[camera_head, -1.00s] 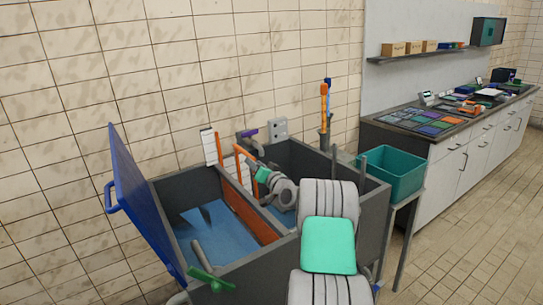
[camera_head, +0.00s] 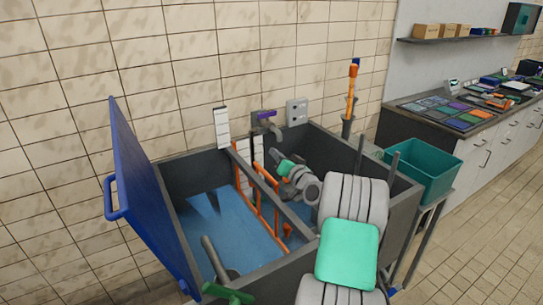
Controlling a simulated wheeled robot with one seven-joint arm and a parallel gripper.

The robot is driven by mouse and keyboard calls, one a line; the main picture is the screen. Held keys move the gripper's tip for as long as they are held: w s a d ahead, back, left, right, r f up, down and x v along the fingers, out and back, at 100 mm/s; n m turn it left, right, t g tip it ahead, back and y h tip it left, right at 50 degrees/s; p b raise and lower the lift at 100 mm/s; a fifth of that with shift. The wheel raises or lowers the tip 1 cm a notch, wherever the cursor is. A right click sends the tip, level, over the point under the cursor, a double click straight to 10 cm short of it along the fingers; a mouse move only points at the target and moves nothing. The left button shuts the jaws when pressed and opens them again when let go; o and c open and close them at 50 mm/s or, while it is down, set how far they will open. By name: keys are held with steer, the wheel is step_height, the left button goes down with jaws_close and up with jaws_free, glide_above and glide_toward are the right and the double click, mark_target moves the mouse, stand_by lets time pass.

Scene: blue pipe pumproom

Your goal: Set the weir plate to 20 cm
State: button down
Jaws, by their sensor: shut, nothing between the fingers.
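An orange weir plate or its frame (camera_head: 238,175) stands across the middle of the grey tank (camera_head: 300,258), beside a dark crossbar. Its lower part is hard to make out against the blue water. A white scale board with marks (camera_head: 222,128) stands at the tank's back edge. Another white strip (camera_head: 243,162) shows behind the orange uprights; its numbers are too small to read. My gripper (camera_head: 277,156) is shut and empty over the tank's right compartment, to the right of the orange uprights. I cannot tell if it touches anything. My arm hides the tank's front right part.
A blue lid (camera_head: 150,195) stands open at the tank's left. A green-handled pipe (camera_head: 228,293) is at the front. A purple-handled tap (camera_head: 265,115) and grey box are behind. A teal bin (camera_head: 425,172) on a stand and a cluttered counter (camera_head: 490,125) are at the right.

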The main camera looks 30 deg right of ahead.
glide_above(266, 174)
step_height(266, 174, down, 3)
steer(key=shift+d+g, duration=0.1)
steer(key=shift+g, duration=0.2)
steer(key=shift+s+r, duration=0.6)
steer(key=shift+s, duration=0.2)
steer(key=shift+w+d+f, duration=0.15)
steer(key=shift+w+f, duration=0.1)
steer(key=shift+s+r, duration=0.1)
steer(key=shift+s, duration=0.05)
steer(key=c, duration=2.1)
jaws_free()
steer(key=o, duration=0.7)
steer(key=shift+o, duration=0.2)
